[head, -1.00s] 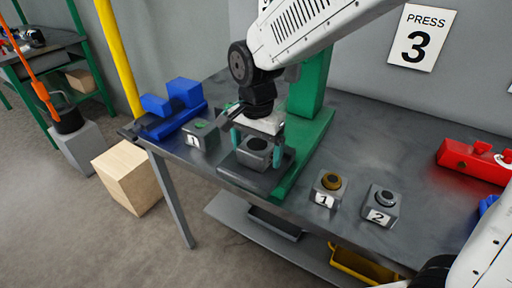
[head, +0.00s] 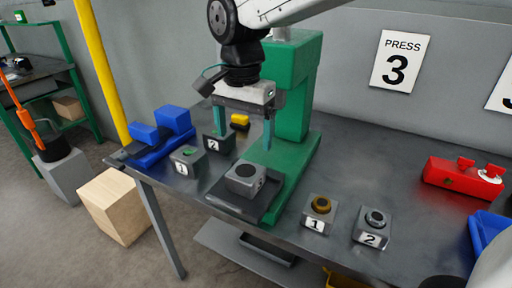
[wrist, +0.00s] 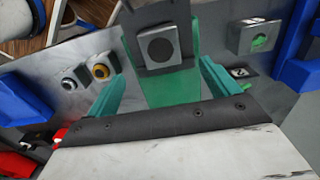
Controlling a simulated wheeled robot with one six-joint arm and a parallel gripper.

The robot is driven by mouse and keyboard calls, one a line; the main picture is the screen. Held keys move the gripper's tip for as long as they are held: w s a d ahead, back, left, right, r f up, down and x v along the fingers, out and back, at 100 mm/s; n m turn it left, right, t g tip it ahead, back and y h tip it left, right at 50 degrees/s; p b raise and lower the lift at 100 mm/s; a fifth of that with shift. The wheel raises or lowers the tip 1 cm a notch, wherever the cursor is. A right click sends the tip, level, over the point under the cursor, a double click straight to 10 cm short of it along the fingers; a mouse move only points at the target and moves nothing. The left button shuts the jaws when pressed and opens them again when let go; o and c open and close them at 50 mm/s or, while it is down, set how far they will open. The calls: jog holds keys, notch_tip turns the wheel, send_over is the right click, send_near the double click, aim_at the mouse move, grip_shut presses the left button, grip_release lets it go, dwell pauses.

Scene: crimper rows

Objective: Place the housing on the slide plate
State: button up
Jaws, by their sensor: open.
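The housing (head: 244,179), a grey block with a dark round opening on top, sits upright on the dark slide plate (head: 226,203) in front of the green press. In the wrist view the housing (wrist: 176,33) lies ahead of the fingers, with the slide plate (wrist: 131,50) around it. My gripper (head: 243,142) is open and empty, with its teal fingers apart. It hangs above the housing, clear of it. In the wrist view my gripper (wrist: 162,70) shows nothing between its fingertips.
The green press column (head: 290,95) stands behind the plate. Button boxes 1 (head: 319,212) and 2 (head: 372,226) stand to the right. A blue fixture (head: 160,138) lies far left, a red one (head: 462,178) right.

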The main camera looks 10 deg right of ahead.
jog(key=s+d+r+n, duration=0.25)
jog(key=s+d, duration=0.55)
jog(key=d, duration=0.5)
jog(key=s+d+f+n+t, duration=0.1)
jog(key=s+d+f+n, duration=0.4)
jog(key=s, duration=0.6)
jog(key=d, duration=0.2)
jog(key=shift+s+d+f, duration=0.15)
jog(key=shift+s+d, duration=0.1)
jog(key=shift+d, duration=0.1)
